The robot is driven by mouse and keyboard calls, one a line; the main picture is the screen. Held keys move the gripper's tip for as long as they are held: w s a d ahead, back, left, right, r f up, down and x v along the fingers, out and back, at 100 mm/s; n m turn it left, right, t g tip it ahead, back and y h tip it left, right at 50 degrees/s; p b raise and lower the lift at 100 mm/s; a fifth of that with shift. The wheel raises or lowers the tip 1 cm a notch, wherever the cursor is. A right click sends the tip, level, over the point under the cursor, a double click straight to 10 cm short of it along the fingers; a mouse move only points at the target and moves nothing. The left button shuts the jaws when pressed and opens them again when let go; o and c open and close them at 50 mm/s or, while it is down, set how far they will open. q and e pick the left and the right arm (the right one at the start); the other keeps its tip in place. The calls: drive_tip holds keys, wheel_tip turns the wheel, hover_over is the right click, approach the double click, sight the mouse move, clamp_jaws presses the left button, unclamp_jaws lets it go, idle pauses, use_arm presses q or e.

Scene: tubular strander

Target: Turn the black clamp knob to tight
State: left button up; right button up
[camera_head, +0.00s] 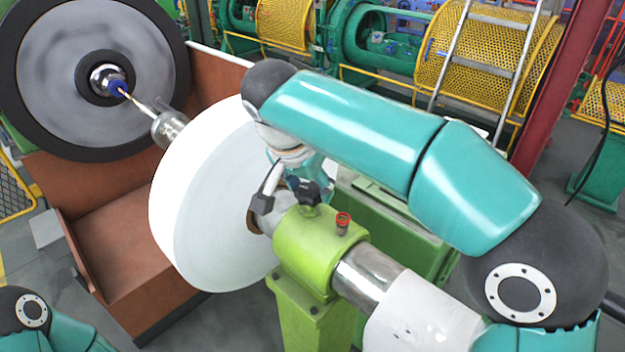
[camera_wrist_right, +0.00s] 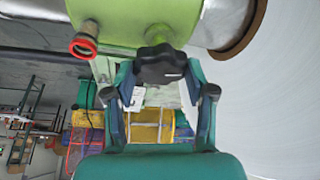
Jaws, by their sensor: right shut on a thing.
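The black lobed clamp knob (camera_head: 309,193) sits on top of the light green clamp block (camera_head: 318,245), which surrounds a metal shaft. My right gripper (camera_head: 288,194) is at the knob, below its wrist. In the right wrist view, the knob (camera_wrist_right: 160,65) lies at the fingertip end of the gripper (camera_wrist_right: 159,92), with one finger on each side. The gripper is shut on the knob, though the exact contact is hard to see. In the head view the far finger is partly hidden by the knob. Only a piece of my left arm shows at bottom left; its gripper is out of view.
A red-topped fitting (camera_head: 343,221) stands on the block close to the knob, also in the wrist view (camera_wrist_right: 84,45). A large white reel (camera_head: 215,195) is just left of the gripper. A brown cradle (camera_head: 115,215) and a grey-and-black wheel (camera_head: 95,70) stand farther left.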

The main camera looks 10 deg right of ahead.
drive_tip(key=m+g+p, duration=0.1)
drive_tip(key=m, duration=0.1)
drive_tip(key=m+h+p, duration=0.1)
drive_tip(key=m, duration=0.2)
drive_tip(key=shift+w+a+r+m+g, duration=0.2)
drive_tip(key=shift+m+g, duration=0.1)
drive_tip(key=shift+g, duration=0.1)
drive_tip(key=m+g, duration=0.1)
drive_tip(key=m, duration=0.1)
drive_tip(key=shift+f+m+p, duration=0.15)
drive_tip(key=shift+m+p, duration=0.15)
drive_tip(key=shift+m+g, duration=0.6)
drive_tip(key=shift+m, duration=1)
drive_tip(key=shift+d, duration=0.1)
drive_tip(key=o, duration=1.2)
drive_tip(key=shift+w, duration=0.1)
drive_tip(key=shift+c, duration=0.2)
